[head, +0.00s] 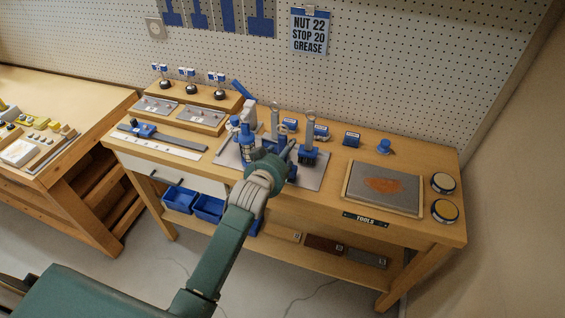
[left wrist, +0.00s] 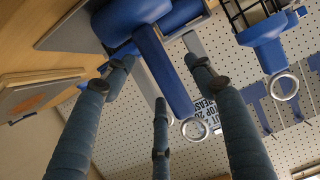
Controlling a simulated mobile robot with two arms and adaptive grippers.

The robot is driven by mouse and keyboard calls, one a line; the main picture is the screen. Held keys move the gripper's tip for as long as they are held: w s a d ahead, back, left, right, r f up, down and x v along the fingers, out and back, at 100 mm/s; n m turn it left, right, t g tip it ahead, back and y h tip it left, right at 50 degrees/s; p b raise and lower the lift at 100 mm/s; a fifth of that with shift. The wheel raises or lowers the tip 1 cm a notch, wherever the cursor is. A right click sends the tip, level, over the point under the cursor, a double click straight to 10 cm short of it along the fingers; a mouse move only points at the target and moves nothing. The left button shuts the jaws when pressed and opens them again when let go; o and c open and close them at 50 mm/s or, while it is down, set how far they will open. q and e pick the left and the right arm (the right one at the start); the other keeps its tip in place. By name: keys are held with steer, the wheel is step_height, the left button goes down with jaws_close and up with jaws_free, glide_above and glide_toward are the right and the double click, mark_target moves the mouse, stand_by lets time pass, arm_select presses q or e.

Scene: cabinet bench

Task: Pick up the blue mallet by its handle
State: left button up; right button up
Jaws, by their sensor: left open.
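The blue mallet appears to stand on its blue head (left wrist: 130,18), its blue handle (left wrist: 166,75) rising from the bench; the wrist picture is upside down, so the handle runs downward there. My left gripper (left wrist: 158,75) is open, with the handle showing between its spread fingers. Whether the fingers are level with the handle in depth, or touch it, I cannot tell. In the head view my left gripper (head: 282,153) is over the middle of the bench and partly hides the blue items there. My right gripper is not in view.
A blue stand with a ringed steel post (head: 309,152) is close right of the gripper; a blue bottle-like item (head: 247,145) is close left. A grey mat (head: 310,179) lies underneath. A framed tray (head: 384,188) and two round tins are farther right, with some bare wood between.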

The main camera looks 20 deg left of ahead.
arm_select(q)
steer(key=shift+x, duration=0.95)
steer(key=shift+w+f, duration=0.1)
steer(key=shift+w, duration=0.05)
steer(key=c, duration=0.3)
jaws_close()
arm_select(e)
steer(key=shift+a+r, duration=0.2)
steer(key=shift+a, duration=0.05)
arm_select(q)
steer(key=shift+r, duration=0.25)
